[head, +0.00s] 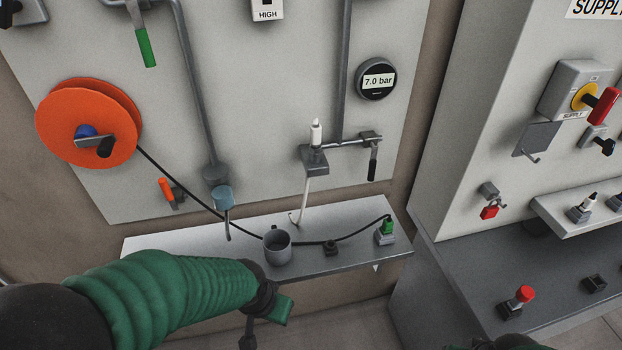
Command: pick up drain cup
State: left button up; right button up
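The grey drain cup (278,249) stands upright on the narrow light-grey shelf (160,244), with its handle toward the back. My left gripper (266,318) is in front of and below the cup, near the shelf's front edge. Its two dark fingers look spread apart with nothing between them, and it does not touch the cup. Only a sliver of my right arm shows at the bottom right edge; its gripper is out of the frame.
A black hose runs from the orange reel (88,122) behind the cup to a green connector (386,231). A grey bench (455,290) stands at right.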

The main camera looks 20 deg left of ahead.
aim_at(277, 255)
jog(key=i+j, duration=0.1)
jog(key=i, duration=0.2)
jog(key=i+j, duration=0.15)
jog(key=i, duration=0.15)
jog(key=u, duration=1.6)
jog(key=i+l, duration=0.05)
